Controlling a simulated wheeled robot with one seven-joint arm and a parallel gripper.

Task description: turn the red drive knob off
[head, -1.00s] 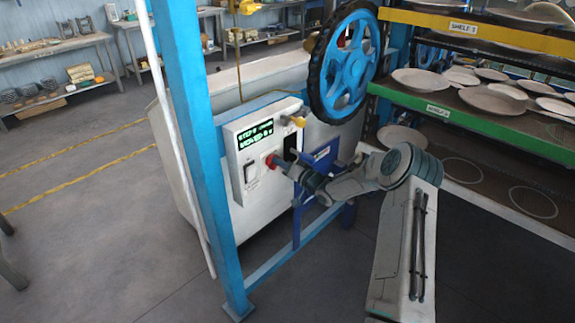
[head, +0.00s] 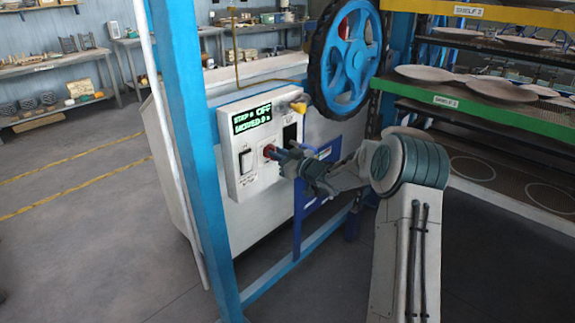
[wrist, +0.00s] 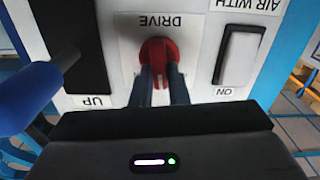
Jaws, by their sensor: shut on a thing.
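The red drive knob (wrist: 158,52) sits on the white control panel below the upside-down "DRIVE" label in the wrist view. In the head view the knob (head: 268,151) is mostly covered by my gripper (head: 277,153). My gripper (wrist: 159,75) is shut on the knob, with one dark finger on each side of it. The display (head: 251,120) on the panel shows green text; its top line appears to end in "OFF". The knob's pointer is hidden between the fingers.
A white rocker switch (wrist: 238,55) is beside the knob. A dark slot with a blue-handled lever (wrist: 30,98) lies on the other side. A yellow knob (head: 298,107), a blue handwheel (head: 350,58) and a blue post (head: 187,150) are near the arm. Plate shelves (head: 470,117) stand right.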

